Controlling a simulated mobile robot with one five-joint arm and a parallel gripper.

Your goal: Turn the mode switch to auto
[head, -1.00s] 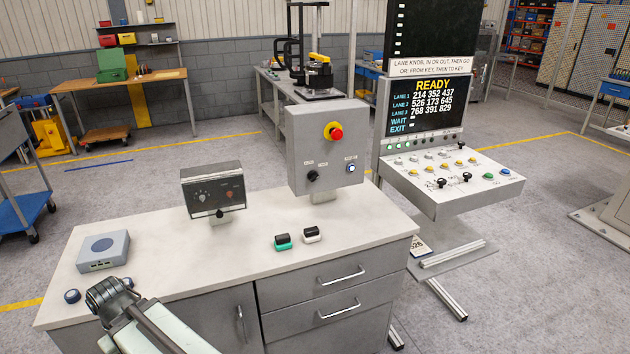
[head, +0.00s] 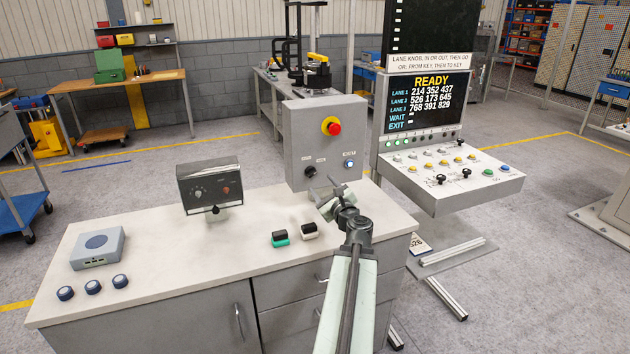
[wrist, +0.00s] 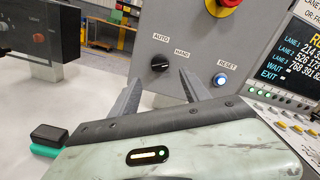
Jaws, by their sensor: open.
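The mode switch is a black rotary knob (wrist: 160,63) on the grey control box (head: 296,130). In the wrist view the labels AUTO and HAND sit above it, AUTO to the left and HAND to the right. Its pale pointer mark looks tilted toward the right, on the HAND side, though it is small. It also shows in the head view as a dark knob (head: 310,172). My gripper (wrist: 160,88) is open and empty, its two fingers pointing at the box below and around the knob's width, apart from it. In the head view my gripper (head: 325,190) is just in front of the box.
A red emergency button (head: 333,128) on a yellow ring and a lit RESET button (wrist: 219,82) share the box. A smaller dark box (head: 209,186), two small blocks (head: 280,239) and a grey device (head: 98,248) stand on the counter (head: 150,270). A lane console stands to the right.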

